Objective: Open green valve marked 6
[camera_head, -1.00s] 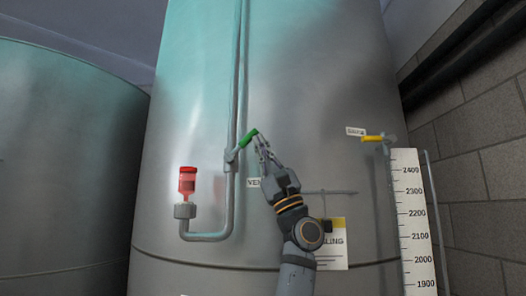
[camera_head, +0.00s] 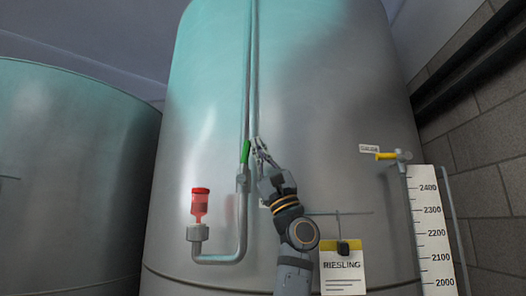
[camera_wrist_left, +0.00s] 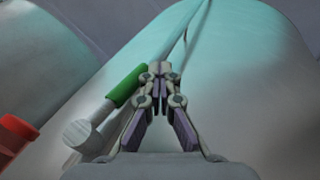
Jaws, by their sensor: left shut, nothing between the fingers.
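The green valve handle (camera_head: 246,152) stands nearly upright, in line with the grey pipe (camera_head: 243,205) on the front of the steel tank. No mark 6 is legible on it. My left gripper (camera_head: 258,143) is just right of the handle, its fingers shut and empty. In the left wrist view the green handle (camera_wrist_left: 127,86) lies immediately left of my fingertips (camera_wrist_left: 160,70); I cannot tell whether they touch. The label near the valve is mostly hidden behind my gripper. My right gripper is not in view.
A red-capped airlock (camera_head: 200,205) stands on the pipe's lower left end. A yellow-handled valve (camera_head: 386,156) with a small tag is at right, above a level scale (camera_head: 434,230). A Riesling card (camera_head: 342,268) hangs below. A second tank (camera_head: 70,170) stands at left.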

